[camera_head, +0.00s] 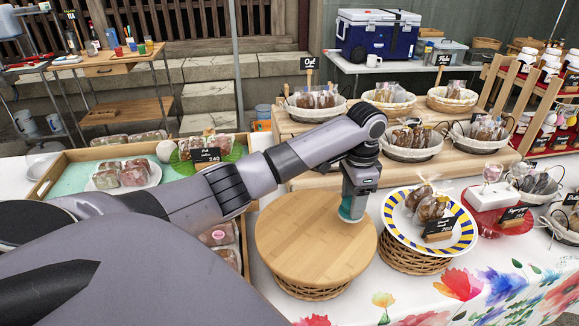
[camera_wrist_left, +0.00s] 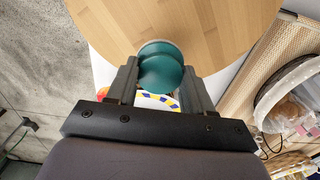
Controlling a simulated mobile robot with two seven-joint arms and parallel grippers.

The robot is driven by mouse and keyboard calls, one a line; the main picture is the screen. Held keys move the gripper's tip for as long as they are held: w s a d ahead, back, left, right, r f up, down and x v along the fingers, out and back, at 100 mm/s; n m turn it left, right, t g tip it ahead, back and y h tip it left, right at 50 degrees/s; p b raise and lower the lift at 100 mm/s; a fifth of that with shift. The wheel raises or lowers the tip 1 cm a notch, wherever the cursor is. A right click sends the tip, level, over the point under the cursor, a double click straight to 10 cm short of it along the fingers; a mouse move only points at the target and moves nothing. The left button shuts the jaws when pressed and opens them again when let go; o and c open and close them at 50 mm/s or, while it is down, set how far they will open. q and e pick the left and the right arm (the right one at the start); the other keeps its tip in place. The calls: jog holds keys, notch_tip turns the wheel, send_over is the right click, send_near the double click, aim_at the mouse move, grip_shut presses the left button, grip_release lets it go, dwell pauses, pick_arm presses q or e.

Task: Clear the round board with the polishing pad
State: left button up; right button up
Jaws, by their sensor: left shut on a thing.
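The round board (camera_head: 306,240) is a light wooden disc lying on a wicker base; its bare top also fills the upper part of the left wrist view (camera_wrist_left: 200,27). My left gripper (camera_head: 353,205) is over the board's right edge, pointing down. It is shut on the polishing pad (camera_wrist_left: 161,70), a teal round piece held between the fingers. In the head view the pad (camera_head: 351,213) is low at the board's right side; I cannot tell whether it touches the wood. No crumbs or marks stand out on the visible board. My right gripper is not in view.
A blue-and-yellow rimmed plate (camera_head: 467,241) with wrapped pastries and a black sign stands close to the right of the board. Wooden steps with wicker baskets (camera_head: 411,153) stand behind. A wooden tray (camera_head: 63,166) of sweets is at the left, partly behind my arm.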

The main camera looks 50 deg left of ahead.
pick_arm(q)
jog(key=shift+r, duration=2.15)
jog(key=shift+f, duration=0.1)
